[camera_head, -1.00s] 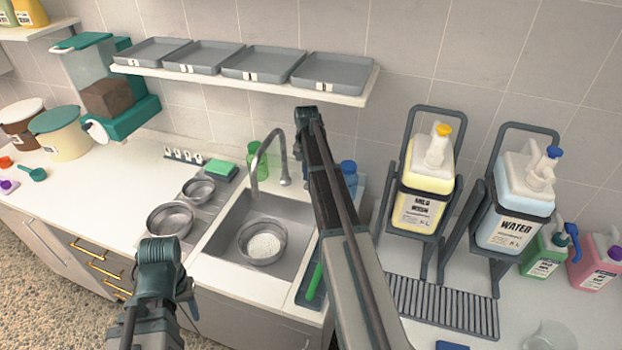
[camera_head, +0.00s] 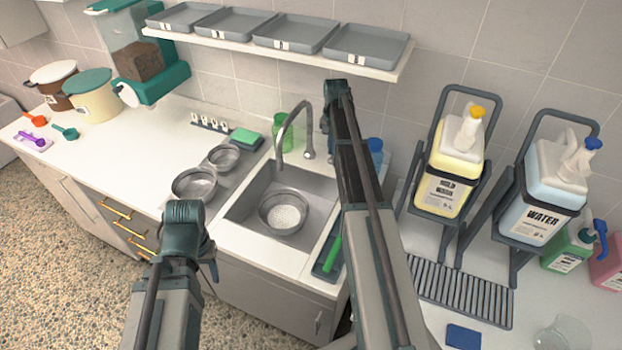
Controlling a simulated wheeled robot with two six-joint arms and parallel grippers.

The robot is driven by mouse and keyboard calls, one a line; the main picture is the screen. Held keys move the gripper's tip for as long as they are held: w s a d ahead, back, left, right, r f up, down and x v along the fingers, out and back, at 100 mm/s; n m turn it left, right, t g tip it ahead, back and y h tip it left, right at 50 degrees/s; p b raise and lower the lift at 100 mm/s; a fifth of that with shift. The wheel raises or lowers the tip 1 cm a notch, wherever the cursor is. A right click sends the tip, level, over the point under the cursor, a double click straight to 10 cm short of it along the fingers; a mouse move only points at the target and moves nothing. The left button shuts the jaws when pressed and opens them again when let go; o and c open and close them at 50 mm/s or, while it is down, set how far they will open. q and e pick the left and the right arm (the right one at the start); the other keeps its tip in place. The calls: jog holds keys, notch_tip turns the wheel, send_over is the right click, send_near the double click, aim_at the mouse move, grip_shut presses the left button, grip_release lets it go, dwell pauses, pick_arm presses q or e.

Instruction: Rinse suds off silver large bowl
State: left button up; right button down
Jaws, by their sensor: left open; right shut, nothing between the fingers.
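A silver bowl (camera_head: 270,222) sits in the sink basin (camera_head: 243,208), with white speckled suds inside. The faucet (camera_head: 283,140) arches over the basin's back edge; no water stream can be made out. Two more silver bowls stand left of the sink, a larger one (camera_head: 194,184) in front and a smaller one (camera_head: 223,158) behind. My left gripper (camera_head: 184,214) is open and empty, in front of the counter and overlapping its edge in the picture. My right gripper (camera_head: 335,92) is shut and empty, raised to the right of the faucet; its arm hides the sink's right side.
A green sponge (camera_head: 246,136) lies behind the smaller bowl. A green bottle (camera_head: 283,128) and a blue-capped bottle (camera_head: 374,152) stand behind the sink. Soap (camera_head: 452,165) and water (camera_head: 545,190) dispensers stand on racks at right. A shelf with grey trays (camera_head: 365,46) hangs above.

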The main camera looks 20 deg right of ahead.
aim_at(332, 158)
jog(key=shift+f, duration=0.1)
dwell(0.4)
jog(key=shift+f+b, duration=1.9)
jog(key=shift+b, duration=0.15)
jog(key=shift+r, duration=0.15)
dwell(0.5)
notch_tip(332, 158, up, 4)
jog(key=p, duration=0.4)
jog(key=shift+f, duration=0.25)
jog(key=shift+r, duration=0.1)
